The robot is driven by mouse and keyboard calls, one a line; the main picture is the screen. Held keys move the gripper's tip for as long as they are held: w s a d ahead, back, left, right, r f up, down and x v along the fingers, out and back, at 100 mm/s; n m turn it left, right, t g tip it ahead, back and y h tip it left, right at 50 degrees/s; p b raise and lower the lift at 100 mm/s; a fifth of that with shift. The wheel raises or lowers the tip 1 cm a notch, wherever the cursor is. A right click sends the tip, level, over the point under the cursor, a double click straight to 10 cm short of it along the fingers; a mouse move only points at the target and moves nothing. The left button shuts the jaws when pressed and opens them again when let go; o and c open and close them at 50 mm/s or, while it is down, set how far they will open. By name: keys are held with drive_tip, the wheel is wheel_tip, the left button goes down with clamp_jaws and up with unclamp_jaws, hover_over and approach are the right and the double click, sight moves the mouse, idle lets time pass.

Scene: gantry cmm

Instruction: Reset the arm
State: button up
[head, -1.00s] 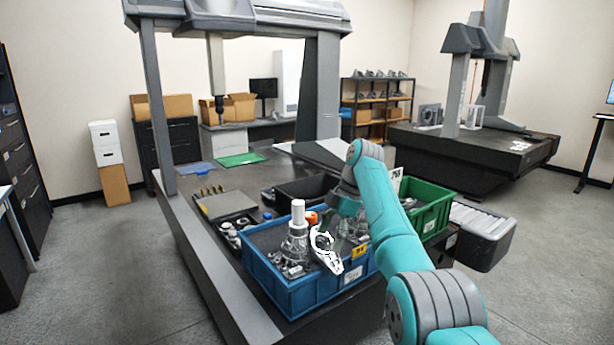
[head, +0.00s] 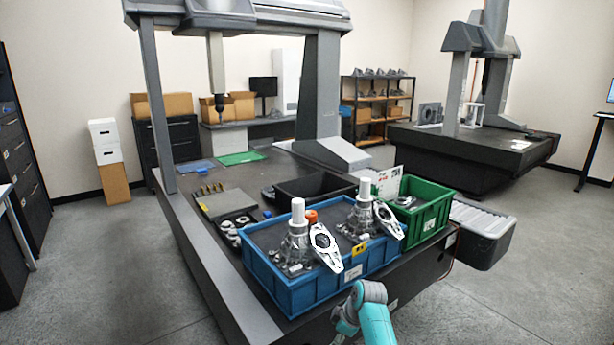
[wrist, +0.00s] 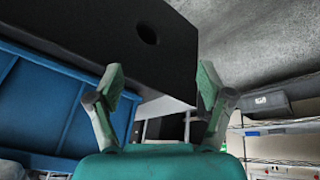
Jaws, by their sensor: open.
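My gripper (wrist: 160,92) is open in the wrist view, its two fingers apart with nothing between them. In the head view my teal arm (head: 371,310) is at the bottom, in front of the table edge and below the blue crate (head: 291,300); the fingers are not clear there. In the wrist view the blue crate (wrist: 40,110) is at the left, and a dark block-like edge (wrist: 140,40) lies beyond the fingers.
The blue crate holds metal parts with white cylinders and two white flat brackets (head: 325,248). A green crate (head: 428,220) stands to its right on the dark table (head: 200,240). Floor at the right front is clear.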

drive_tip(key=s+d+f+m+t+h, duration=0.1)
drive_tip(key=s+d+f+m+t, duration=0.25)
drive_tip(key=s+f, duration=1.25)
drive_tip(key=s+d+f+m+t+h, duration=0.1)
drive_tip(key=s+d+f+m, duration=0.1)
drive_tip(key=s, duration=0.7)
drive_tip(key=s+d+f+m+t, duration=0.1)
drive_tip(key=s+m, duration=0.2)
drive_tip(key=s, duration=0.6)
drive_tip(key=s+d+r+m+t+h, duration=0.1)
drive_tip(key=s+r+m+t, duration=0.1)
drive_tip(key=s+r, duration=0.6)
drive_tip(key=s+d+r+m+t, duration=0.2)
drive_tip(key=s+r, duration=0.1)
drive_tip(key=s, duration=0.9)
drive_tip(key=s+r+m+t, duration=0.1)
drive_tip(key=s+r, duration=0.4)
drive_tip(key=r, duration=0.5)
drive_tip(key=s+r+m+t, duration=0.1)
drive_tip(key=s+r, duration=0.4)
drive_tip(key=r, duration=0.4)
drive_tip(key=shift+s+d+r+m+h, duration=0.25)
drive_tip(key=shift+s+r+m+h, duration=0.05)
drive_tip(key=shift+s+r+m, duration=0.05)
drive_tip(key=shift+w+t, duration=0.1)
drive_tip(key=shift+t, duration=0.15)
